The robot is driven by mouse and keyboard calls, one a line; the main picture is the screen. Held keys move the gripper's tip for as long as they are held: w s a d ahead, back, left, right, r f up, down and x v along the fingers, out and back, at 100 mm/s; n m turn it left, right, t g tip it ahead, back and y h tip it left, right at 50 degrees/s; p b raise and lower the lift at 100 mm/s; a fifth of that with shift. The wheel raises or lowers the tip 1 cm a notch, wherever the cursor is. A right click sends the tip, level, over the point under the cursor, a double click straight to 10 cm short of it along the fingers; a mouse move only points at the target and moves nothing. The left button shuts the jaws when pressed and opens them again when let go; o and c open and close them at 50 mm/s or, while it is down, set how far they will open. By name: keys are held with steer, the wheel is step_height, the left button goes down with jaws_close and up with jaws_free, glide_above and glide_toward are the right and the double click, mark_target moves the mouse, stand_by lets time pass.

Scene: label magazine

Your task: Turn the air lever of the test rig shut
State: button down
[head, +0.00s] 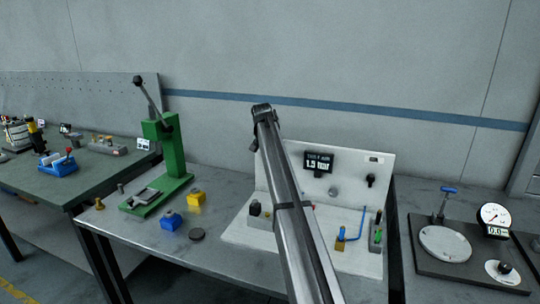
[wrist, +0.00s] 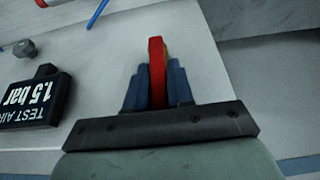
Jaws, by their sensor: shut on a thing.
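The test rig (head: 345,180) is a white panel and base on the middle table, with a black display (head: 319,163) reading "TEST AIR 1.5 bar". The display also shows upside down at the left of the wrist view (wrist: 30,103). The red air lever (wrist: 156,50) stands between the blue fingers of my gripper (wrist: 157,82) in the wrist view. My gripper is shut on it, with a finger on each side. In the head view my arm crosses in front of the rig and hides the lever and the fingers. The lever's base and pivot are hidden.
A blue tube (head: 361,222) and small fittings sit on the rig's base. A gauge (head: 493,217) stands at the right.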

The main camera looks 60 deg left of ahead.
steer(key=shift+d, duration=0.1)
stand_by(0.4)
steer(key=shift+w+d+f+m+g+y, duration=0.3)
steer(key=shift+w+d+g+y, duration=0.1)
steer(key=shift+g+y, duration=0.6)
steer(key=shift+w+d+f+m+g+y, duration=0.15)
steer(key=shift+w+d+m+g+y, duration=0.2)
steer(key=shift+g+y, duration=0.6)
steer(key=shift+w+d+f+m+g+y, duration=0.25)
steer(key=shift+w+d+g+y, duration=0.2)
steer(key=shift+g+y, duration=0.55)
steer(key=shift+y, duration=0.25)
steer(key=c, duration=1.1)
jaws_free()
